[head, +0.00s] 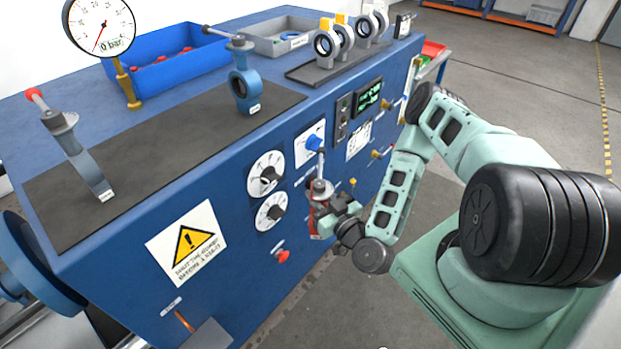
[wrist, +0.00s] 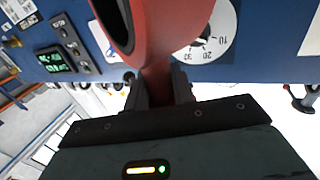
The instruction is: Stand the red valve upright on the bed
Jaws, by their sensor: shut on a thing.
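The red valve (head: 314,218) is in front of the blue bench's front panel, below the level of the bench top. The dark bed (head: 165,150) lies on the bench top, up and left of my gripper. The lower part of the valve is small and partly hidden in the head view.
A blue valve (head: 243,88) stands at the bed's far end; a grey valve (head: 88,165) with a red-ended lever is at its near end. Between them the bed is clear. Panel dials (head: 267,173) and a red button (head: 282,256) are near my gripper. Bins (head: 165,72) stand behind.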

